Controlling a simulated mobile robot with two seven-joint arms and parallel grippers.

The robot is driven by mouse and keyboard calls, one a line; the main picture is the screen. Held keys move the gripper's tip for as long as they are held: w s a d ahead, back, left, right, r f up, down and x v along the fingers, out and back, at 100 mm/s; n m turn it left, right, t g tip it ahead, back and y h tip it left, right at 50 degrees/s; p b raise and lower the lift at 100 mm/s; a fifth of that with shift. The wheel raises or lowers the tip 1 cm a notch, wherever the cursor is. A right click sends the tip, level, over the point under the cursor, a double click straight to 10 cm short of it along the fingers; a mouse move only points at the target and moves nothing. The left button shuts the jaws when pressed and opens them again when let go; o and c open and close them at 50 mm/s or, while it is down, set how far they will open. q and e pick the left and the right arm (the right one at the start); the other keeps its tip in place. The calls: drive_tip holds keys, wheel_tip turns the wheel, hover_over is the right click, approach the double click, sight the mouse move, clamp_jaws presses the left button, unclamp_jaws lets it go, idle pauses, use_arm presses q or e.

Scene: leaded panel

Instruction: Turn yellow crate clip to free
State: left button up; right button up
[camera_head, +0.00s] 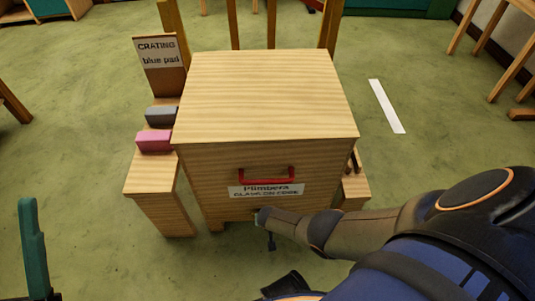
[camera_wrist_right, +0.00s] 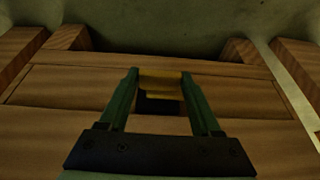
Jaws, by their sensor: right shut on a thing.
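The yellow crate clip (camera_wrist_right: 160,84) shows in the right wrist view, on a wooden face of the crate. My right gripper (camera_wrist_right: 159,77) has its two green fingers on either side of the clip, shut on it. A dark gap shows below the clip between the fingers. In the head view, the wooden crate (camera_head: 262,95) stands in the middle, and my right arm reaches to its lower front edge, where my wrist hides the clip. One teal finger of my left gripper (camera_head: 33,245) shows at the lower left, away from the crate; its opening is unclear.
The crate's front has a red handle (camera_head: 267,176) and a white label (camera_head: 266,191). At its left, a wooden stand (camera_head: 152,178) holds a pink block (camera_head: 154,141) and a grey block (camera_head: 160,116). A white strip (camera_head: 386,106) lies on the open green floor at right.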

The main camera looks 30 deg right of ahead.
use_arm(q)
drive_tip(key=shift+f, duration=0.1)
use_arm(e)
drive_tip(key=shift+w, duration=0.1)
idle(0.4)
drive_tip(key=o, duration=1.4)
drive_tip(key=shift+r, duration=0.3)
use_arm(q)
wheel_tip(320, 180, up, 9)
drive_tip(key=m+p, duration=0.2)
drive_tip(key=p, duration=0.6)
drive_tip(key=w+f+n+g+y+p, duration=0.1)
drive_tip(key=w+f+n+g+y, duration=0.1)
drive_tip(key=f, duration=0.5)
drive_tip(key=w+a+f+n+g+y+p, duration=0.1)
drive_tip(key=f+n+y, duration=0.3)
drive_tip(key=f, duration=0.4)
drive_tip(key=w+a+f+n+g+y+p, duration=0.1)
drive_tip(key=w+f+n+g+y, duration=0.2)
drive_tip(key=f, duration=0.5)
drive_tip(key=shift+w+a+y+p, duration=0.25)
drive_tip(key=shift+y+p, duration=0.15)
drive_tip(key=shift+y, duration=0.4)
use_arm(e)
drive_tip(key=v, duration=1.2)
drive_tip(key=shift+a, duration=0.2)
